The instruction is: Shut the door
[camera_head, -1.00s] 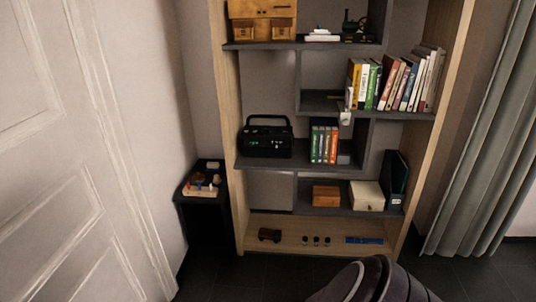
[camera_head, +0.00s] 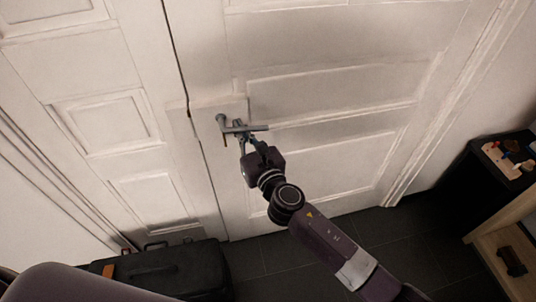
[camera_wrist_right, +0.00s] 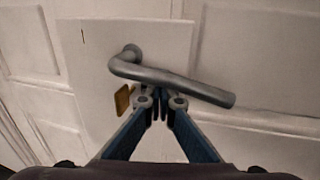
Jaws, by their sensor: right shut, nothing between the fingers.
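The white panelled door (camera_head: 330,110) fills the middle of the head view and lies almost flush with the white panel (camera_head: 110,110) to its left. A thin dark line runs between them; I cannot tell whether it is latched. The grey lever handle (camera_head: 258,128) sits near the door's left edge. My right gripper (camera_head: 240,141) is at the handle. In the right wrist view, the gripper (camera_wrist_right: 161,102) is shut and empty, its fingertips just below the lever (camera_wrist_right: 170,78). I cannot tell whether they touch. A brass-coloured piece (camera_wrist_right: 123,99) shows beside the fingertips. My left gripper is out of view.
A black case (camera_head: 170,272) stands on the floor at the lower left, near the panel. A small black table (camera_head: 478,180) with small items stands at the right, with part of a wooden shelf (camera_head: 484,243) in front. Dark tiled floor is bare between them.

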